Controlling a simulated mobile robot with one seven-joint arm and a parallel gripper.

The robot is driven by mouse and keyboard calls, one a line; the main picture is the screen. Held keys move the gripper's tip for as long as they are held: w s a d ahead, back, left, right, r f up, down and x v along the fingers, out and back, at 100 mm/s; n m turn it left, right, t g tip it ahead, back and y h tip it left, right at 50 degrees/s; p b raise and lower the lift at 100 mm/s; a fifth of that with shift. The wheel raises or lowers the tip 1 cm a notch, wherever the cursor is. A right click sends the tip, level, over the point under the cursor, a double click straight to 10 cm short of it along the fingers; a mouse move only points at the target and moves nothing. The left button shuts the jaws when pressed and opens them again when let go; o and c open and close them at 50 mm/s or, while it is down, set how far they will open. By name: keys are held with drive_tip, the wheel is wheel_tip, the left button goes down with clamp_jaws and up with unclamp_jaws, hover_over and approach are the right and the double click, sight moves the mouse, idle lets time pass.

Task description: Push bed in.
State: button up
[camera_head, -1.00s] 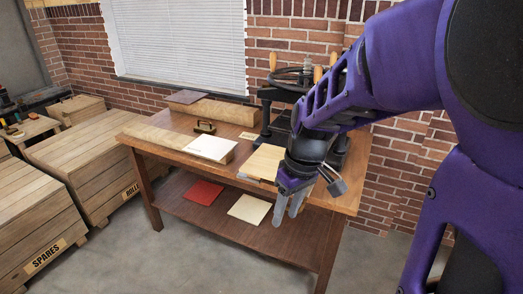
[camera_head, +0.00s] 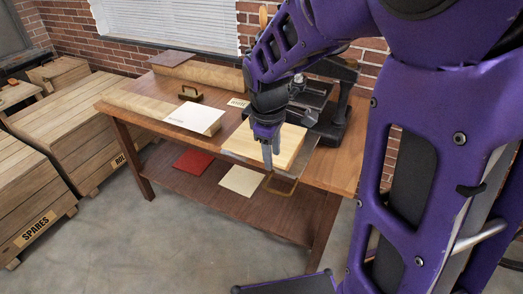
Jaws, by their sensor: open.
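The bed (camera_head: 288,147), a pale wooden slab on a thin grey plate, sticks out from the black hand press (camera_head: 338,122) toward the table's front edge. A brass handle (camera_head: 282,190) shows at its near end, at the table edge. My gripper (camera_head: 271,162) points down at the front left part of the bed, fingers open with nothing seen between them. The fingers overlap the bed's near edge in the picture; I cannot tell whether they touch it. My arm hides part of the press.
The wooden table (camera_head: 346,172) has a lower shelf with a red sheet (camera_head: 193,162) and a cream sheet (camera_head: 242,180). A block with a white card (camera_head: 196,117) and a small brass-handled item (camera_head: 190,93) stand left. Crates (camera_head: 75,115) stand farther left; floor in front is clear.

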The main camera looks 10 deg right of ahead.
sight(275, 191)
drive_tip(key=f, duration=0.5)
drive_tip(key=w+d+f+b, duration=0.1)
drive_tip(key=f, duration=0.3)
drive_tip(key=w+f+b, duration=0.1)
drive_tip(key=f, duration=0.4)
drive_tip(key=shift+w+d+f, duration=0.1)
drive_tip(key=shift+d+f, duration=0.15)
drive_tip(key=shift+f, duration=0.1)
clamp_jaws()
idle(0.6)
